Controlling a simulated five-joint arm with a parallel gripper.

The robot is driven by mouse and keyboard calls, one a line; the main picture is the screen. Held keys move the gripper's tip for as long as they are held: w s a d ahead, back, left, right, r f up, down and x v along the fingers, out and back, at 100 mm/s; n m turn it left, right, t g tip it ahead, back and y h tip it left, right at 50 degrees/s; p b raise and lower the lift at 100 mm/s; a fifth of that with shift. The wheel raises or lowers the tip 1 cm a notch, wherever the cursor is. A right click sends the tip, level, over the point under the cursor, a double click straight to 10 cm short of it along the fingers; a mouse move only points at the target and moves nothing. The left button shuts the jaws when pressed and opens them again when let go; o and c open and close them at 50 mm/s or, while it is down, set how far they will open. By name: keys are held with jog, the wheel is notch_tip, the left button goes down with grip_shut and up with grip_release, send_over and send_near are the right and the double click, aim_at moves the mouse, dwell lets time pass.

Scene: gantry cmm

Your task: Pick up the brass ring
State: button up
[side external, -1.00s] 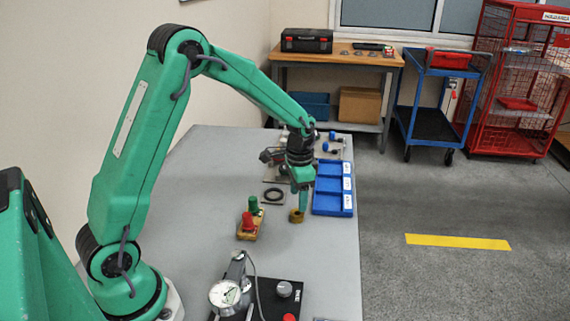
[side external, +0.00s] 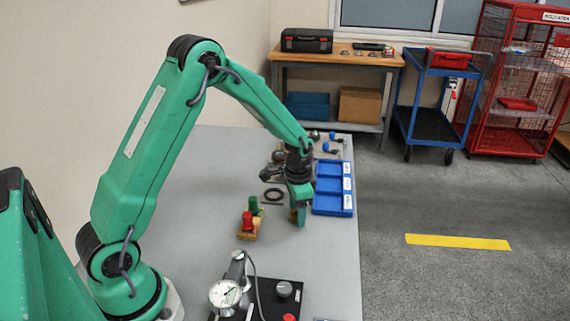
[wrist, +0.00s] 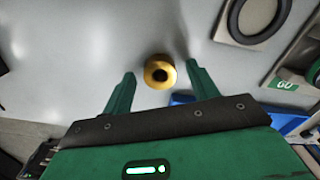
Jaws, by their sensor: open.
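The brass ring (wrist: 161,64) is a small, thick golden ring with a dark centre hole, lying on the grey table. In the wrist view it sits between the two open green fingers of my gripper (wrist: 160,72), near their tips, with a visible gap on each side. In the side view my gripper (side external: 300,214) points down close to the table and hides most of the ring. I cannot tell the exact height of the fingertips.
A blue compartment tray (side external: 334,190) stands right beside my gripper. A block with red and green knobs (side external: 249,222) is close on the left. A black ring on a plate (side external: 273,196) lies behind. A dial gauge stand (side external: 228,292) is in front.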

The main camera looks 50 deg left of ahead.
jog(key=shift+c, duration=0.5)
jog(key=c, duration=1)
jog(key=shift+c, duration=0.3)
jog(key=shift+r, duration=0.15)
jog(key=shift+r, duration=0.85)
notch_tip(320, 180, up, 3)
jog(key=shift+f, duration=0.2)
jog(key=s+d+r, duration=0.4)
jog(key=d+r, duration=0.2)
jog(key=d, duration=0.4)
jog(key=shift+s+d+r, duration=0.25)
jog(key=shift+s+d, duration=0.15)
jog(key=shift+a, duration=0.1)
